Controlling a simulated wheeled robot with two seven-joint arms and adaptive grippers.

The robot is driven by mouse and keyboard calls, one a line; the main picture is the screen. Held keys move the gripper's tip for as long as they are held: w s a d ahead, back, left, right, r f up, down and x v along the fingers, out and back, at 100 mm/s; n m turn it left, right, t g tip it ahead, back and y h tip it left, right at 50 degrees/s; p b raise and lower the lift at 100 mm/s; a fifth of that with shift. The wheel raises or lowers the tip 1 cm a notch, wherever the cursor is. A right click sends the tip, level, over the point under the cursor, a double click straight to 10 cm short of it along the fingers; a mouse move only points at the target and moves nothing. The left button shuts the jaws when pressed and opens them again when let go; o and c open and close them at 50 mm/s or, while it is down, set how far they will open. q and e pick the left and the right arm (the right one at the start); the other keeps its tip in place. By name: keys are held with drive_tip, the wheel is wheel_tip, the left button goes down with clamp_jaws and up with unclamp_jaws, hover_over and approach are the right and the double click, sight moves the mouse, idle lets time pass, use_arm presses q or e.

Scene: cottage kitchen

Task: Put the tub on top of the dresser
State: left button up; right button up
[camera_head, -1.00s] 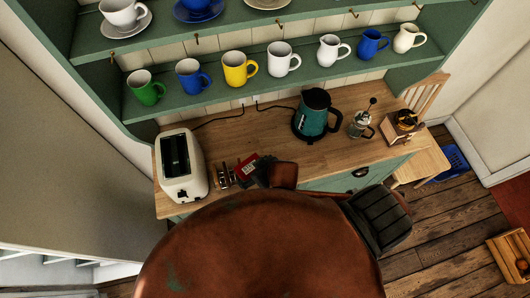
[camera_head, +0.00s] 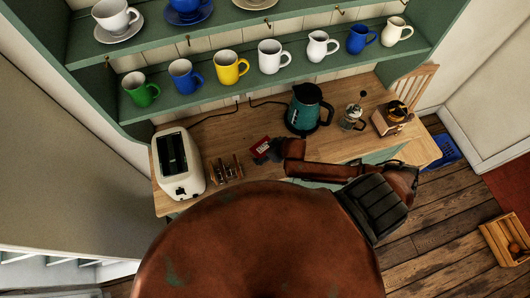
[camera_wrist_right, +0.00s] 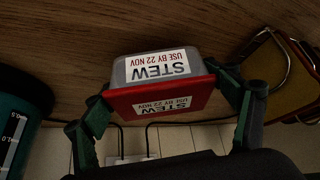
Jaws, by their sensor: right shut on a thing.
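The tub (camera_head: 261,143) is grey with a red lid and a white label reading STEW, USE BY 22 NOV. My right gripper (camera_head: 266,151) is shut on it, over the wooden worktop of the green dresser (camera_head: 225,134). In the right wrist view the tub (camera_wrist_right: 155,69) sits between the two fingers of the gripper (camera_wrist_right: 168,105), its lid towards the camera. I cannot tell whether the tub touches the worktop. My arm and gripper hide part of the tub in the head view. My left gripper is not in view.
A cream toaster (camera_head: 178,165) and a toast rack (camera_head: 227,170) stand left of the tub. A teal kettle (camera_head: 306,112), a cafetiere (camera_head: 352,119) and a coffee grinder (camera_head: 393,117) stand right. Several mugs (camera_head: 231,69) line the shelf above. Bare worktop lies behind the tub.

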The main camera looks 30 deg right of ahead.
drive_tip(key=shift+f, duration=1)
drive_tip(key=o, duration=1.4)
drive_tip(key=shift+s, duration=0.1)
drive_tip(key=shift+o, duration=0.2)
drive_tip(key=shift+r, duration=0.1)
drive_tip(key=v, duration=1.2)
drive_tip(key=shift+b, duration=0.4)
